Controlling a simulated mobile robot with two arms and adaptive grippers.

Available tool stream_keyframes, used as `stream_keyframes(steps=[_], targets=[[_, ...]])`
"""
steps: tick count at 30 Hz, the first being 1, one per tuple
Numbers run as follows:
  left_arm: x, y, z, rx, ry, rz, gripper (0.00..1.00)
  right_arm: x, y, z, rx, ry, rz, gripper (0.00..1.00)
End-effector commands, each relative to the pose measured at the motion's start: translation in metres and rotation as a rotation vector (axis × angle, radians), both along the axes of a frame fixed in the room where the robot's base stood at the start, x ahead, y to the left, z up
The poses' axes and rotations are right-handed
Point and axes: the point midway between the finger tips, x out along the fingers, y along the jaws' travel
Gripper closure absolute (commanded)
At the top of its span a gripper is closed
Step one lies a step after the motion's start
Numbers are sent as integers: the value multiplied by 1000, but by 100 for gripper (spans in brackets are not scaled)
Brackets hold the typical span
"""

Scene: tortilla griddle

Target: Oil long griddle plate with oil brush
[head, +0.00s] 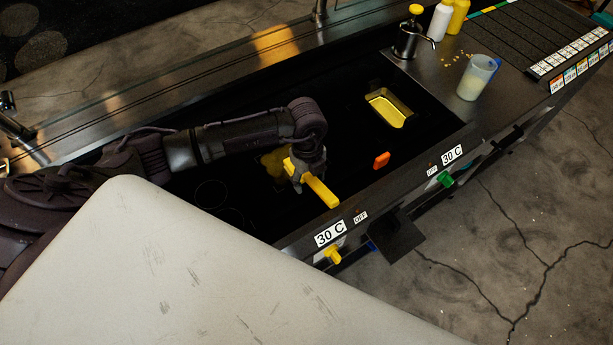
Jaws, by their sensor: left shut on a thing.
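My left gripper (308,178) reaches in from the left over the dark griddle plate (215,205). It is shut on the oil brush (321,192), whose yellow handle sticks out toward the front edge. The brush head is mostly hidden behind the gripper. A yellowish, shiny patch (272,163) shows on the plate just behind the gripper; I cannot tell if it is oil or a reflection. My right gripper is not in view.
A yellow-lined tray (388,107) sits to the right on the dark surface, with an orange item (381,160) nearer the front. A metal pot (408,40), bottles (440,20) and a clear jug (477,77) stand at the back right. Knobs (333,255) line the front.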

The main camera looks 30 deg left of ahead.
Motion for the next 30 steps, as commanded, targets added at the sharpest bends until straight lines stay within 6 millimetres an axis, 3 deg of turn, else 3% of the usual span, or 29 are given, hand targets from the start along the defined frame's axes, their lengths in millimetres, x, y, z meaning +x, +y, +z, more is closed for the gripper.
stream_keyframes(steps=[5, 18, 30], targets=[[5, -3, -1, -2, -3, -1, 91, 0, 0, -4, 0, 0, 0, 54], [41, -25, -3, -1, -2, -1, 91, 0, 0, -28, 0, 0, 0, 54], [44, -26, -3, 0, 0, -1, 91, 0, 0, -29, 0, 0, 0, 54]])
